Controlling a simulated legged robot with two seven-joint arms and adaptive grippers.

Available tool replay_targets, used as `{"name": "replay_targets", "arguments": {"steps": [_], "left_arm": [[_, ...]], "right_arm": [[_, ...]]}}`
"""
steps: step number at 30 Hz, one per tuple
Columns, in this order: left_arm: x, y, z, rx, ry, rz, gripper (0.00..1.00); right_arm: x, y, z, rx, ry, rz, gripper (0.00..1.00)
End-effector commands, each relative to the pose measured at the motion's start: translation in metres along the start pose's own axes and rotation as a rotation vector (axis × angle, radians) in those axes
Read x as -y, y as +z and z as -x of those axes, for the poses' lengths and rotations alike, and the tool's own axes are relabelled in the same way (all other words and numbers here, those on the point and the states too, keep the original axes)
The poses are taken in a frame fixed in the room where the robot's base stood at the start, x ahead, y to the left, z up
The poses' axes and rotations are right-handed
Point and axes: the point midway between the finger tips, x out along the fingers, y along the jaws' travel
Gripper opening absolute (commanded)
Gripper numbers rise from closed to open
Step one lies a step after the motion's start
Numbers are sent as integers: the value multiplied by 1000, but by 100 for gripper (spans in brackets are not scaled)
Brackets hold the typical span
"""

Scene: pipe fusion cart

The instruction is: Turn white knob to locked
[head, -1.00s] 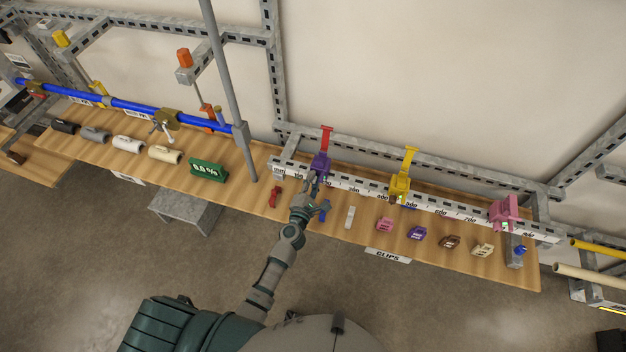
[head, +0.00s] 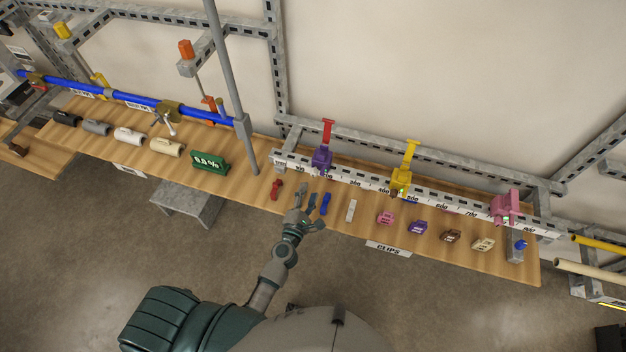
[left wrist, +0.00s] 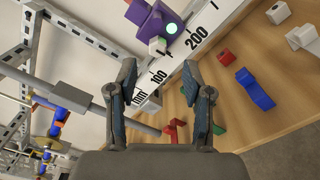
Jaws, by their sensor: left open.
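A purple clamp (head: 322,158) with a red lever sits on the white ruler rail (head: 357,184). In the left wrist view the purple clamp (left wrist: 160,14) shows a lit green spot and a small whitish block (left wrist: 157,46), which may be the white knob; its lock state cannot be read. My left gripper (head: 309,203) is open and empty, in front of the purple clamp and apart from it. In the left wrist view its fingers (left wrist: 158,80) are spread below the whitish block. My right gripper is not in view.
A red clip (head: 276,189), a blue clip (head: 325,204) and a white piece (head: 351,210) lie on the wooden table (head: 228,188) near the hand. Yellow (head: 401,181) and pink (head: 504,208) clamps stand farther right on the rail. A grey post (head: 233,90) rises to the left.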

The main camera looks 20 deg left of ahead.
Motion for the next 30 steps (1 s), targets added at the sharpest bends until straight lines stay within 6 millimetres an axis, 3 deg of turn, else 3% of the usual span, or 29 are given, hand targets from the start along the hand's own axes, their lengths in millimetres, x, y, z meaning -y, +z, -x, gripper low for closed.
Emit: {"name": "replay_targets", "arguments": {"steps": [3,9,26,30], "left_arm": [[1,-1,22,-1,-3,-3,50],[0,0,38,-1,0,-2,50],[1,0,39,-1,-1,-1,50],[24,-12,41,-8,-49,-91,50]], "right_arm": [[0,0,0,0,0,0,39],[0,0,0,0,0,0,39],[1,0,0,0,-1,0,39],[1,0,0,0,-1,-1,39]]}}
